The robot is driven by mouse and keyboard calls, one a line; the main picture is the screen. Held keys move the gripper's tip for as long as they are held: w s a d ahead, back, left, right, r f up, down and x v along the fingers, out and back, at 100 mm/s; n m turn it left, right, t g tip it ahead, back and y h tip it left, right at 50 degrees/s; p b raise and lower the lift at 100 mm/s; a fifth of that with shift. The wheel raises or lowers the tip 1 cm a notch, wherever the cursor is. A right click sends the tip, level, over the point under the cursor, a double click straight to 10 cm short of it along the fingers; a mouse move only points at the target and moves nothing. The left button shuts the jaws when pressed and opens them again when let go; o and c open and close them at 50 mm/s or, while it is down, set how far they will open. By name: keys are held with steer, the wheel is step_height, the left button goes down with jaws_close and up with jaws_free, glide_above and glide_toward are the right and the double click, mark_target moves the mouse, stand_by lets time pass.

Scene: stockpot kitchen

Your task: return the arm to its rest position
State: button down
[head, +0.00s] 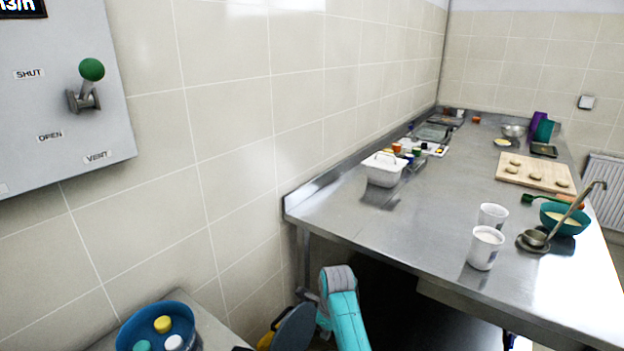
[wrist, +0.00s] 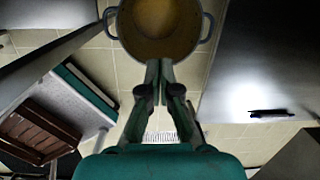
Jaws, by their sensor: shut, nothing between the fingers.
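My gripper (wrist: 159,66) shows in the wrist view. Its two fingers are together, shut and empty, pointing towards a two-handled pot (wrist: 160,28). The pot is seen from above, with a yellow-brown inside, and is cut by the top edge of the picture. I cannot tell how far the fingertips are from its rim. In the head view part of my turquoise arm shows low in the middle, bent below the level of the steel counter (head: 420,215). My gripper cannot be made out there.
Two white cups (head: 486,248) stand near the counter's front edge, beside a teal bowl (head: 565,218) with a ladle. A white lidded container (head: 383,169) stands near the wall. A wall panel (head: 60,100) carries a green-knobbed lever (head: 91,70). A blue tub (head: 157,322) stands low at left.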

steer(key=s+d+f+n+t, duration=0.2)
steer(key=s+d+f+n, duration=0.2)
steer(key=s+f, duration=0.55)
steer(key=s+d+f+n+t, duration=0.3)
steer(key=s+d+f+n, duration=0.1)
steer(key=s+f, duration=0.6)
steer(key=s+d+r+n+t, duration=0.1)
steer(key=s+d+r+n, duration=0.15)
steer(key=s, duration=0.55)
steer(key=s+d+r+n+t, duration=0.1)
steer(key=s+r+n+t, duration=0.15)
steer(key=s, duration=0.55)
steer(key=s+d+r+n+t, duration=0.1)
steer(key=s+r+n, duration=0.4)
steer(key=s+r, duration=0.6)
steer(key=s+d+r+n+t+h, duration=0.1)
steer(key=s+r+n+t, duration=0.3)
steer(key=s+r, duration=0.6)
step_height(320, 180, up, 5)
steer(key=shift+s+d+r+n, duration=0.1)
steer(key=shift+s+d+n, duration=0.35)
steer(key=shift+n, duration=0.55)
